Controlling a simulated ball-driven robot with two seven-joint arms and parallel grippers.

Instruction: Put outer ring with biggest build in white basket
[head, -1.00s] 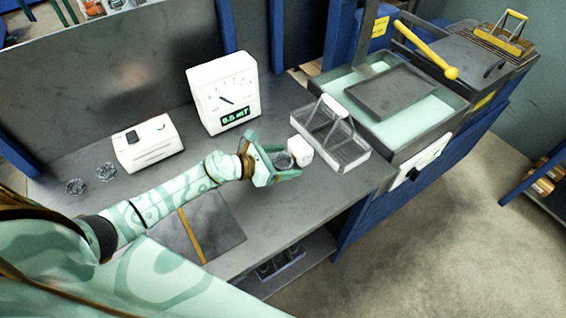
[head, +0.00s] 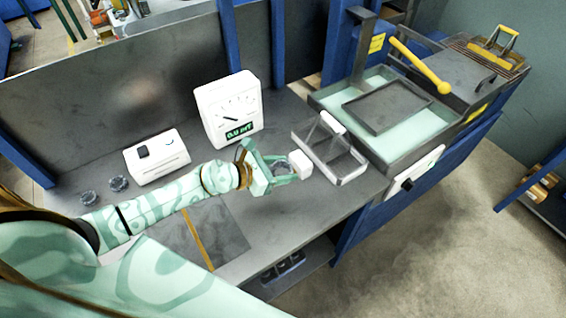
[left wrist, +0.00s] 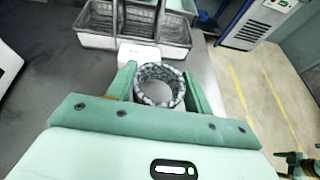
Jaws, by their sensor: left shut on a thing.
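My left gripper (head: 279,172) is shut on a dark grey, mottled ring (left wrist: 160,68), held above the bench. In the left wrist view the ring's open hole faces the camera between the two fingers. A small white block (head: 300,163) is just beyond the fingertips; I cannot tell whether the ring touches it. A wire basket with a white handle and rim (head: 352,178) stands right of the block, and it also shows at the top of the left wrist view (left wrist: 110,42). A small pale green part at the left wrist view's lower right may be my right gripper.
A white dial meter (head: 228,110) and a white box device (head: 157,157) stand behind my left arm. A grey tank with pale liquid (head: 325,98) and a yellow-handled lever (head: 420,66) is at the back right. The bench front has a dark mat with a yellow stripe (head: 197,240).

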